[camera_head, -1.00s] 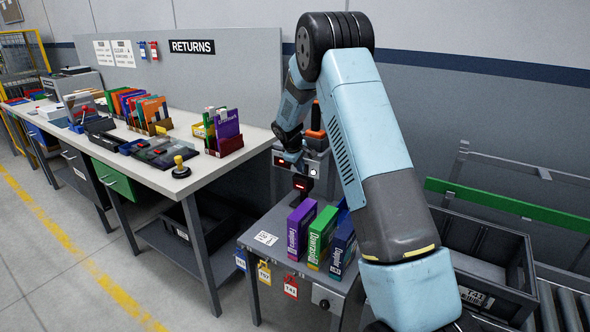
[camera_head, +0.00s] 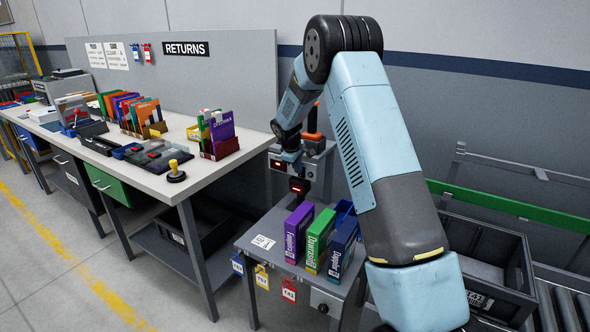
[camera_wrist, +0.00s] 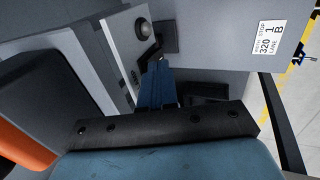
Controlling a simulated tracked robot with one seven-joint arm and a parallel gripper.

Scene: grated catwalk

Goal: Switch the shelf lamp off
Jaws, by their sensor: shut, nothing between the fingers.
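My gripper (camera_head: 291,163) reaches down behind the books, above a small dark box with a lit red face (camera_head: 299,185). In the wrist view my blue fingers (camera_wrist: 158,66) are together and empty. Their tips are at a small black switch-like part (camera_wrist: 149,52) on a light plate (camera_wrist: 117,42); I cannot tell whether they touch it. A round dark knob (camera_wrist: 142,27) sits on the same plate. A grey unit with a small red light (camera_head: 288,174) stands behind the gripper. I cannot tell which part is the shelf lamp, or whether it is lit.
Purple (camera_head: 298,231), green (camera_head: 320,239) and blue (camera_head: 341,248) books stand on a small grey table (camera_head: 262,229) with hanging tags. The returns bench (camera_head: 120,165) stands to the left. A black crate (camera_head: 485,262) and rollers lie to the right. An orange part (camera_wrist: 22,145) fills the wrist view's lower left.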

